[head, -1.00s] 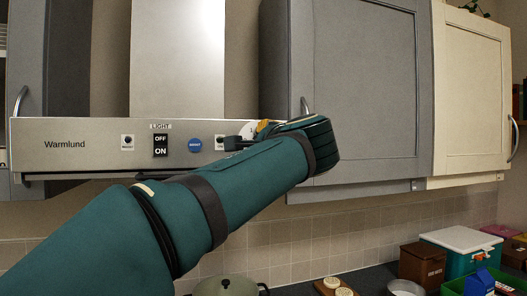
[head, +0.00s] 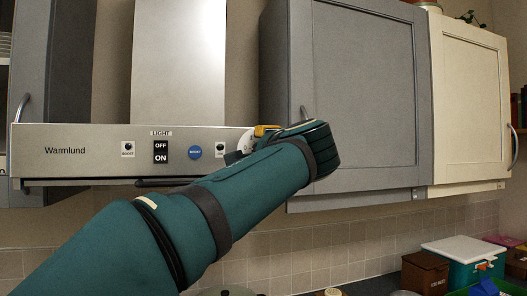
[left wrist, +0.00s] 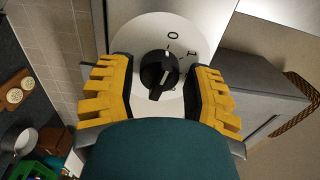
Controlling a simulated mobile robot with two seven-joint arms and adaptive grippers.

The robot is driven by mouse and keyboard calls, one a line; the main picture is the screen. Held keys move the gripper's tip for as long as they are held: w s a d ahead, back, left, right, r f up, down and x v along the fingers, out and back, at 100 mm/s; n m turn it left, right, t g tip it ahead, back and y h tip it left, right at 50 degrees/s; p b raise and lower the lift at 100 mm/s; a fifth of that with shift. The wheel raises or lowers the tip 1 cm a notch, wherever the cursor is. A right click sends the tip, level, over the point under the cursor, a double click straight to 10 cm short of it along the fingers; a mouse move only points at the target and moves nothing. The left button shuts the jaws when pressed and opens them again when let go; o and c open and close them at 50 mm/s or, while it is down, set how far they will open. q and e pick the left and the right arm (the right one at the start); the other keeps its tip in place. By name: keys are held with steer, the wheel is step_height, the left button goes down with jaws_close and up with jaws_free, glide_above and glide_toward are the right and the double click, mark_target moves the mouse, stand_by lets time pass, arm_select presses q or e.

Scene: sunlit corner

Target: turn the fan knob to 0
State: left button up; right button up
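The fan knob (left wrist: 160,72) is black with a raised grip bar, on a round white dial (left wrist: 145,32) with a 0 and other marks. In the left wrist view its bar slants from upper right to lower left; the 0 is above and right of it. My left gripper (left wrist: 158,88) is open, with one yellow-backed finger on each side of the knob and visible gaps between. In the head view my left gripper (head: 250,144) is at the hood panel's right end, where the dial shows only partly and the knob is hidden. My right gripper is not in view.
The steel hood panel (head: 85,140) carries a light switch (head: 160,151), a blue button (head: 195,152) and small controls. A grey cabinet (head: 365,95) stands close to the right of the gripper. Boxes, including a white-lidded cooler (head: 462,248), sit on the counter below.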

arm_select(q)
steer(key=shift+o, duration=0.8)
steer(key=v, duration=1.2)
